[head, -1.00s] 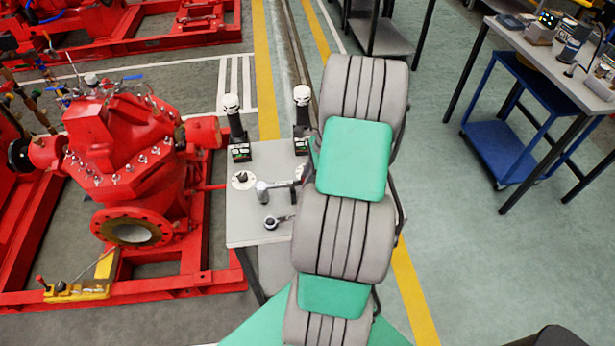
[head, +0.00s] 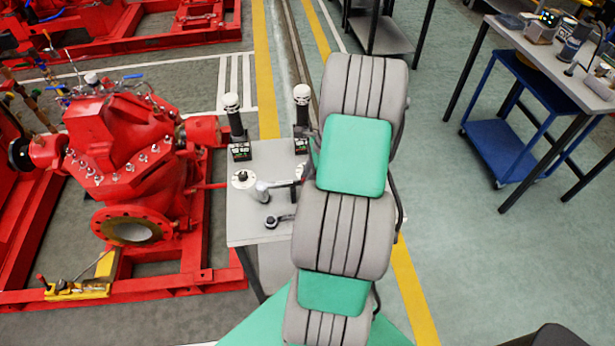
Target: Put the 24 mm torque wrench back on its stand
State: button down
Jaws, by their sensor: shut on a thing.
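A wrench with a pale grey cylindrical head (head: 261,192) is over the grey bench, its dark bar running right behind my arm. It looks like the torque wrench, but I cannot read a size, nor tell whether it touches the bench. A round white disc with a dark centre (head: 243,179) lies just left of it; I cannot tell whether this is its stand. A smaller dark ratchet-like tool (head: 272,222) lies in front. My gripper is hidden behind my grey and green arm, so its hold on the wrench does not show.
Two upright black tools with white tops stand at the bench's back, one left (head: 233,118) and one right (head: 301,105). The bench (head: 245,231) has bare room at its front left. A red pump (head: 125,150) stands close on the left.

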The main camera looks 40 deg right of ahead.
jog(key=shift+f+b, duration=0.4)
jog(key=shift+f, duration=0.4)
jog(key=c, duration=1.1)
grip_release()
jog(key=v, duration=0.7)
jog(key=shift+s+d+r+b, duration=0.1)
jog(key=shift+d+r+b, duration=0.05)
jog(key=shift+r+b, duration=0.25)
jog(key=w+a+r+n+h, duration=0.2)
jog(key=w+a+r+n, duration=0.2)
jog(key=a+r+n, duration=0.55)
jog(key=s+a+r+n+t, duration=0.1)
jog(key=s+a+r+n, duration=0.1)
jog(key=a+n, duration=0.5)
jog(key=s+a+r+n+h, duration=0.1)
jog(key=s+a+n, duration=0.4)
jog(key=a, duration=0.8)
jog(key=r+n, duration=0.1)
jog(key=n, duration=0.2)
jog(key=shift+a+r+t, duration=0.2)
jog(key=shift+r+t, duration=0.15)
jog(key=shift+t, duration=0.05)
